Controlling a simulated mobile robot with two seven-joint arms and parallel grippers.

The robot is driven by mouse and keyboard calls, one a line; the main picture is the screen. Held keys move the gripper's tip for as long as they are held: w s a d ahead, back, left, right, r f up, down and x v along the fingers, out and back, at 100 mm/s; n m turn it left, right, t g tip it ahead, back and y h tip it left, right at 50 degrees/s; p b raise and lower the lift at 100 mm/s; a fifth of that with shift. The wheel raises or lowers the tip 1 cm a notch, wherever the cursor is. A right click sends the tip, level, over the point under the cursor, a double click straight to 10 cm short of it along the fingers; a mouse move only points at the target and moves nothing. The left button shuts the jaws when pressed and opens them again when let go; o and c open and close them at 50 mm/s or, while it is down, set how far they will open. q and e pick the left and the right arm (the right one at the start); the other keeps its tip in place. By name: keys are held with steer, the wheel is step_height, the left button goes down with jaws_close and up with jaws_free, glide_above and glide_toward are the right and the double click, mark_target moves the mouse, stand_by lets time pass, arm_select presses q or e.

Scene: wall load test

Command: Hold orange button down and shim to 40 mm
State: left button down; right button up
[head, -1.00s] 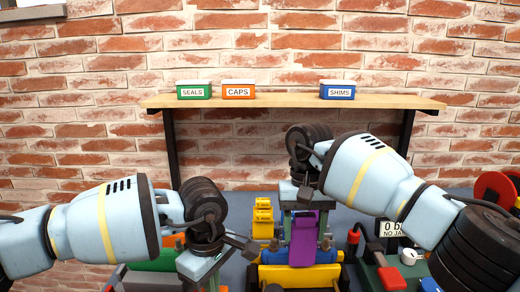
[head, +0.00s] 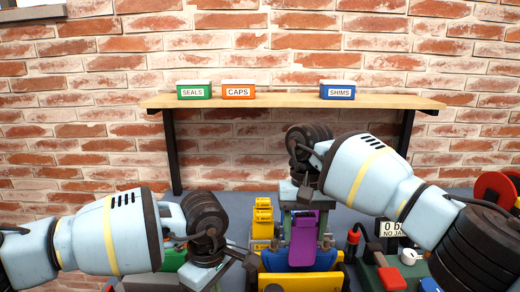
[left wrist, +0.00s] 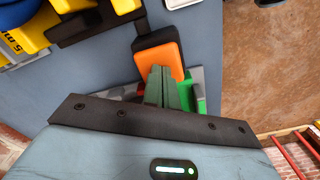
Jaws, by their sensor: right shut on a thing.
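The orange button (left wrist: 160,60), a block in a black surround, shows in the left wrist view. My left gripper (left wrist: 166,84) has its green fingers together, with the tips over the button's near edge; I cannot tell whether they press on it. In the head view the left wrist hides the button. My right gripper (head: 303,206) is shut on a purple piece (head: 302,240), held upright above the yellow and blue fixture (head: 326,258). Yellow blocks (head: 263,218), perhaps shims, stand just left of it. A yellow part marked in mm (left wrist: 12,48) shows in the left wrist view.
A wooden wall shelf (head: 290,102) carries a green SEALS box (head: 194,91), an orange CAPS box (head: 238,91) and a blue SHIMS box (head: 338,91). A display (head: 392,229) and a green unit with a red button (head: 391,278) stand at the right.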

mark_target(302, 258)
steer(key=shift+f, duration=4.05)
stand_by(0.5)
steer(key=o, duration=1.5)
steer(key=shift+c, duration=0.2)
steer(key=shift+r, duration=4)
